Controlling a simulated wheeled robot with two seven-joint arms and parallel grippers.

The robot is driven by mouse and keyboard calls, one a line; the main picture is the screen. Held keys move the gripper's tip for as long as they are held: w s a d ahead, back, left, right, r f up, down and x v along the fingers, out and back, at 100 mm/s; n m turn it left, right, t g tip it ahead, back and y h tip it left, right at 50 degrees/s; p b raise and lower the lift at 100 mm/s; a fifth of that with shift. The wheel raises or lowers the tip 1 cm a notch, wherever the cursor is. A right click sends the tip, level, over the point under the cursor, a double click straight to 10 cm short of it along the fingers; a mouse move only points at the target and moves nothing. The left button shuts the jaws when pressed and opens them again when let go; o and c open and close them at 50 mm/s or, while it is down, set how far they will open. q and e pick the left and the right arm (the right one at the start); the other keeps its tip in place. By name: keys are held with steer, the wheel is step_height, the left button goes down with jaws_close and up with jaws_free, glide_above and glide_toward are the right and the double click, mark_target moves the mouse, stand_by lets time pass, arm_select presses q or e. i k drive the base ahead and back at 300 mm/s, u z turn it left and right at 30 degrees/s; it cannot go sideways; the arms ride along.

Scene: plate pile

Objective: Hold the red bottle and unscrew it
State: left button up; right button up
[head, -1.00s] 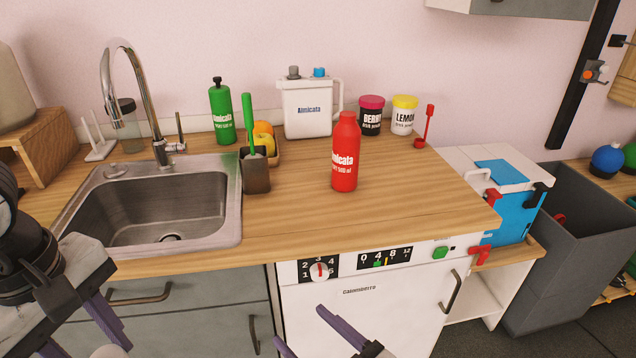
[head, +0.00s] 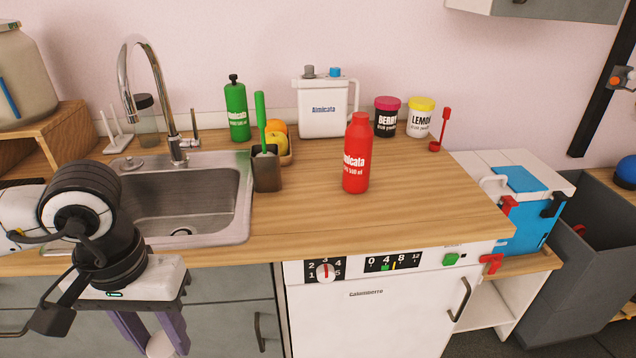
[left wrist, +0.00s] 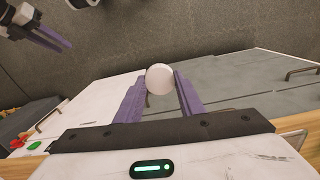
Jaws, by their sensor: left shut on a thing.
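The red bottle (head: 356,165) stands upright on the wooden counter, right of the sink, with a red top. My left gripper (head: 157,346) points down in front of the counter, at the lower left, well apart from the bottle. Its purple fingers are shut on a white round thing, which shows between them in the left wrist view (left wrist: 160,78). My right gripper (left wrist: 42,32) shows only in part at the top left of the left wrist view, and its opening cannot be made out. The red bottle is not visible in the left wrist view.
The sink (head: 190,200) with a tall tap is left of the bottle. The counter around the red bottle is clear.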

mark_target(359, 134)
steer(key=z, duration=1.65)
steer(key=k, duration=0.45)
steer(key=u, duration=0.65)
steer(key=i, duration=1.35)
